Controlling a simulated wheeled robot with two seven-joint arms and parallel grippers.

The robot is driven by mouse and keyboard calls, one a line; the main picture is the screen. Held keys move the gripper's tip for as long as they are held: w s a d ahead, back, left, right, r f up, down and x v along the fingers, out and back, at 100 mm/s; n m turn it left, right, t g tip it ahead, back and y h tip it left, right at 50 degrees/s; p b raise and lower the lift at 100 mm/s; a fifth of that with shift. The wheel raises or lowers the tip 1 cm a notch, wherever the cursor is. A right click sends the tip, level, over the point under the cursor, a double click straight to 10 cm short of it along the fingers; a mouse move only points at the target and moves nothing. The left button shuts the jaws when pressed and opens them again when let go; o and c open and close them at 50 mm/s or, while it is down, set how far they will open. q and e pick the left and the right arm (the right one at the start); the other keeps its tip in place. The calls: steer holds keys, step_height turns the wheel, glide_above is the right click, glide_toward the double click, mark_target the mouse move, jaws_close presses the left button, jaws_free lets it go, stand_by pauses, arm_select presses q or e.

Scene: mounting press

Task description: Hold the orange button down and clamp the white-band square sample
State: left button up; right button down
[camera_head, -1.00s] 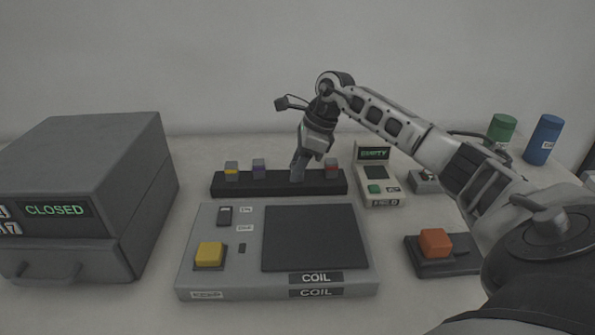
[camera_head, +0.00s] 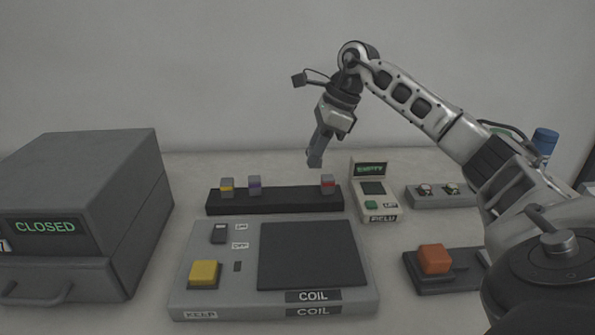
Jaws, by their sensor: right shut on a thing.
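My right gripper (camera_head: 315,160) is raised above and behind the black rack (camera_head: 275,203), pointing down. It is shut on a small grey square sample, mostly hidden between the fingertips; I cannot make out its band. Three samples stand in the rack: yellow-band (camera_head: 227,188), purple-band (camera_head: 254,186) and red-band (camera_head: 328,185). The rack is bare between the purple and red ones. The orange button (camera_head: 434,259) sits on a dark base at the right, partly beside my right arm; nothing touches it. My left gripper is not in view.
A grey panel marked COIL (camera_head: 217,260) has a yellow button (camera_head: 204,273) and a dark plate (camera_head: 312,255). A grey box reading CLOSED (camera_head: 80,200) stands left. A small device reading EMPTY (camera_head: 374,200), a grey block (camera_head: 440,197) and a blue cylinder (camera_head: 545,140) are right.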

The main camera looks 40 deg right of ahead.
steer(key=s+d+r+b, duration=0.2)
steer(key=s+d+r, duration=0.2)
steer(key=s, duration=0.3)
steer(key=shift+s+d+r, duration=0.35)
steer(key=shift+s+d, duration=0.05)
steer(key=shift+d, duration=0.3)
